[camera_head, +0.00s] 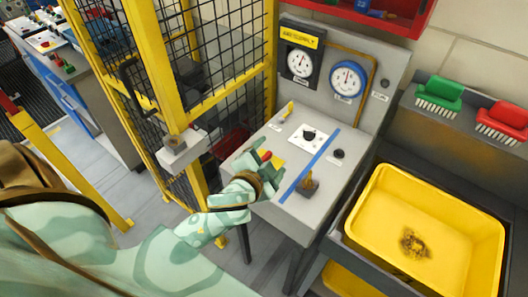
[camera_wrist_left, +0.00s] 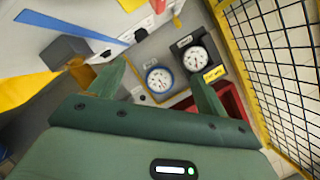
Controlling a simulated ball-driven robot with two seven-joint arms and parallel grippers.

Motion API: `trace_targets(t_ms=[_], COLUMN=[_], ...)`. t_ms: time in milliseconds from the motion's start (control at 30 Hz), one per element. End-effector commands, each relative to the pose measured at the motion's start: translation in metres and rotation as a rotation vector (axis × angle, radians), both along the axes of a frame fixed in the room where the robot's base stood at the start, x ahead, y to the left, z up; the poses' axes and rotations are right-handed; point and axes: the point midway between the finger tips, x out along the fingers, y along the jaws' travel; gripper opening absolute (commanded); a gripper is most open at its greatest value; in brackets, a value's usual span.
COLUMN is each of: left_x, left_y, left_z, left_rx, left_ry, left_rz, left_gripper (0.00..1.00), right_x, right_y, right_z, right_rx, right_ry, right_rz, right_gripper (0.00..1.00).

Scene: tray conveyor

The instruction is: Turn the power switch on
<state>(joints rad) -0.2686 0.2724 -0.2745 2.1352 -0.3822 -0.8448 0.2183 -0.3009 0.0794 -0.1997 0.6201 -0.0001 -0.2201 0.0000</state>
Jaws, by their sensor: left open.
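A grey console (camera_head: 325,172) carries several controls with labels too small to read. A black rotary knob (camera_head: 309,134) sits on a white plate, with another small black knob (camera_head: 338,153) right of the blue strip. A red button (camera_head: 266,155) on yellow shows beside my left gripper (camera_head: 262,168). I cannot tell which control is the power switch. My left gripper is open and empty over the console's left front part, partly covering it. In the left wrist view, its two fingers (camera_wrist_left: 156,88) are spread apart, with the gauges beyond. My right gripper is not in view.
Two gauges (camera_head: 348,79) stand on the upright panel behind the console. A yellow mesh fence (camera_head: 228,55) rises close on the left. A lever block (camera_head: 308,182) stands near the console's front. A yellow bin (camera_head: 372,222) is at right, below green and red brushes (camera_head: 440,92).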

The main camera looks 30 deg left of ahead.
Motion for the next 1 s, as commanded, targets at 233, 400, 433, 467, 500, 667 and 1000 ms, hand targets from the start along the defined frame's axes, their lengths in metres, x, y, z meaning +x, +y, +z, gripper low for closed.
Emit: trace_targets(t_ms=[233,400,433,467,500,667,1000], left_x=[0.071,0.075,0.073,0.072,0.072,0.074,0.061], left_y=[-0.081,-0.137,-0.138,-0.135,-0.126,-0.035,0.112], left_z=[0.097,0.114,0.109,0.102,0.092,0.061,0.080], left_rx=[-0.034,0.030,0.051,0.073,0.106,0.197,0.120], left_ry=[-0.452,-0.461,-0.408,-0.340,-0.227,0.368,1.038], left_rz=[-0.485,-1.072,-1.166,-1.249,-1.342,-1.441,-1.062], left_gripper=[0.76,0.76,0.76,0.76,0.76,0.76,0.76], right_x=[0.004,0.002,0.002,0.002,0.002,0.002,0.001], right_y=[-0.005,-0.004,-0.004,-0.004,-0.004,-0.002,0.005], right_z=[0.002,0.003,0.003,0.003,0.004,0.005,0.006], right_rx=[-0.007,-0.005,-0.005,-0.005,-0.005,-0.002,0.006], right_ry=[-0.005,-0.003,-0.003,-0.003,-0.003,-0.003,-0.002], right_rz=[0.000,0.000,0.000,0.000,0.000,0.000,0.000], right_gripper=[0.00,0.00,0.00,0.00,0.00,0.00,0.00])
